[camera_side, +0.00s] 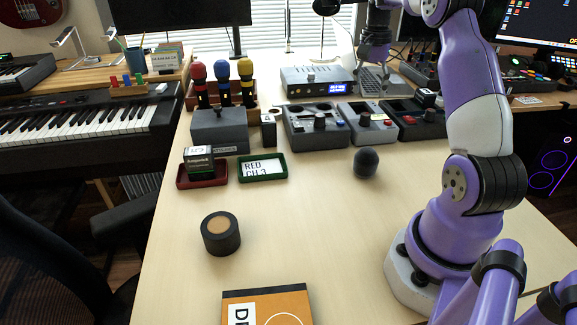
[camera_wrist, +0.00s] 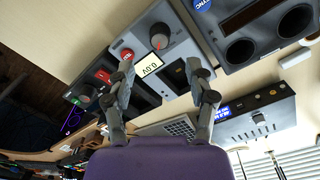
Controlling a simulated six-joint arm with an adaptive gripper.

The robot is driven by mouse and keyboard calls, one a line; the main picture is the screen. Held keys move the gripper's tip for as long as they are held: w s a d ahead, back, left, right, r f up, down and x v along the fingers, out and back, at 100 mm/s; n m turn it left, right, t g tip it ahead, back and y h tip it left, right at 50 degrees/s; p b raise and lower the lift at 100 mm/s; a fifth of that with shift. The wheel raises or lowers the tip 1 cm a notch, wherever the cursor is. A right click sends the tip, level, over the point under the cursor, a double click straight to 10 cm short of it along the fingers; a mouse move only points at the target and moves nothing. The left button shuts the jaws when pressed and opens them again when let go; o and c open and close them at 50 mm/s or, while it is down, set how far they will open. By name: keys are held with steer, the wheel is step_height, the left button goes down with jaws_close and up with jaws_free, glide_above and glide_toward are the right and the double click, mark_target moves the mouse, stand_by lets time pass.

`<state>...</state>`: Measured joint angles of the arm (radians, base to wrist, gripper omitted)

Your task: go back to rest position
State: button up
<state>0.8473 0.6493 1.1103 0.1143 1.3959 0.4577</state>
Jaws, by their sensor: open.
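My gripper (camera_side: 375,62) hangs from my purple arm above the far end of the desk, in front of the window blinds. In the wrist view its two fingers (camera_wrist: 160,95) are spread apart with nothing between them. It is in the air, apart from the grey device boxes, and holds nothing. The wrist view looks over the devices, which appear turned in the picture.
Grey device boxes (camera_side: 316,126) stand below my gripper. Microphones (camera_side: 222,84) stand in a wooden holder. A red tray (camera_side: 202,181), green tray (camera_side: 262,176), black round container (camera_side: 220,235) and dark foam ball (camera_side: 366,163) sit on the desk. The desk middle (camera_side: 300,235) is clear.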

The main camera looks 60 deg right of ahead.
steer(key=w+a+r+n+t+h, duration=0.1)
steer(key=a+r+n, duration=0.2)
steer(key=a, duration=0.4)
steer(key=w+a+r+n+t, duration=0.1)
steer(key=a+r+n, duration=0.3)
steer(key=a, duration=0.4)
steer(key=s+a+f+n+t, duration=0.1)
steer(key=s+a+n, duration=0.3)
steer(key=a, duration=0.4)
steer(key=s+a+f+n+t+y, duration=0.1)
steer(key=s+a+n+t, duration=0.1)
steer(key=a+n, duration=0.3)
steer(key=s+a, duration=0.1)
steer(key=a, duration=0.2)
steer(key=shift+s+f+t, duration=0.4)
